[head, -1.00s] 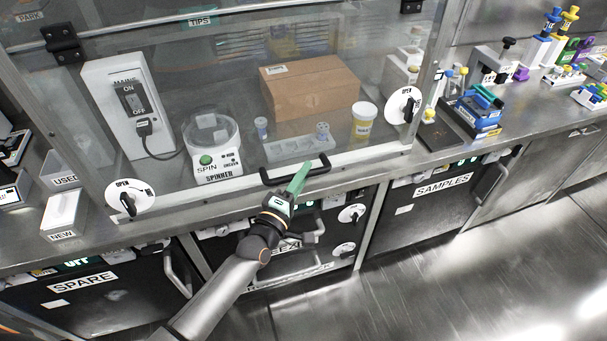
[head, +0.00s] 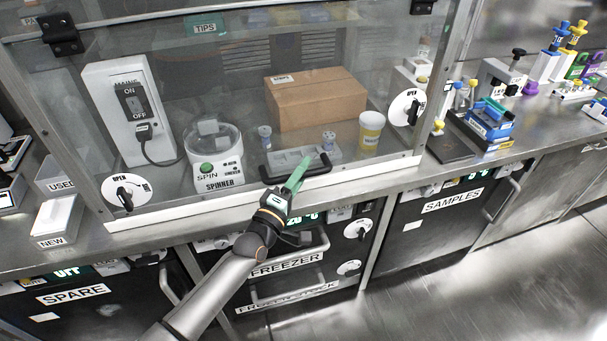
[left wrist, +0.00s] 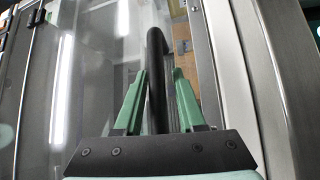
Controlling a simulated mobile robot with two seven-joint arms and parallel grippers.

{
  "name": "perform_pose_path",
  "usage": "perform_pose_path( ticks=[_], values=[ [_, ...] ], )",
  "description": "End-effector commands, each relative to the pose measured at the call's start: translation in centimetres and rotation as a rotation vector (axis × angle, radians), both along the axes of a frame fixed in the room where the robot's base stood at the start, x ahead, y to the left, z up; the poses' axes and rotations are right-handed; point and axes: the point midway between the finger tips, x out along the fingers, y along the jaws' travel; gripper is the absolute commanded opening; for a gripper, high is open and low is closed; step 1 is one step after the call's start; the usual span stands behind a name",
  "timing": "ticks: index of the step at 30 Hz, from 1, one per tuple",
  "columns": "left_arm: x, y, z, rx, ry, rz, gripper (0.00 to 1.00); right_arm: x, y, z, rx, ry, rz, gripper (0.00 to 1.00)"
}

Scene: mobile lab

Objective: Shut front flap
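The front flap is a clear panel (head: 235,105) in a metal frame, hinged along its top, closing the front of a glass cabinet. Its lower edge lies close above the counter's front edge; I cannot tell whether a gap is left. A black bar handle (head: 318,171) runs along the lower middle. My left gripper (head: 299,172) is at this handle. In the left wrist view, the handle bar (left wrist: 157,75) passes between the green fingers (left wrist: 159,88), with narrow gaps beside it, so they look open around it. Round OPEN knobs sit at the left (head: 126,190) and right (head: 407,107). My right gripper is not in view.
Behind the panel are a spinner (head: 211,158), a cardboard box (head: 314,99), a yellow-labelled jar (head: 371,131) and a switch box (head: 128,115). Freezer drawers (head: 286,266) lie below. A NEW box (head: 58,222) stands left; racks and a blue box (head: 487,122) stand right.

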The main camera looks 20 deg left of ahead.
Motion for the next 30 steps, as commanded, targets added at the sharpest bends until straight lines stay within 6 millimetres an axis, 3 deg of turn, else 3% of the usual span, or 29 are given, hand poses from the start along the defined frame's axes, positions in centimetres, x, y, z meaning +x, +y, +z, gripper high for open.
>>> perform_pose_path(
  ticks=[3,14,30],
  values=[
    [-0.1,-0.1,-0.1,-0.001,0.0,-0.002,0.52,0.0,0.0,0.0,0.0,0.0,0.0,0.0],
    [-0.9,-0.1,-0.2,-0.001,0.002,-0.004,0.52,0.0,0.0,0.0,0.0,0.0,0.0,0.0],
    [-10.2,1.9,-1.7,0.001,0.003,-0.003,0.52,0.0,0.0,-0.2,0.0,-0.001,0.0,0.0]
  ],
)
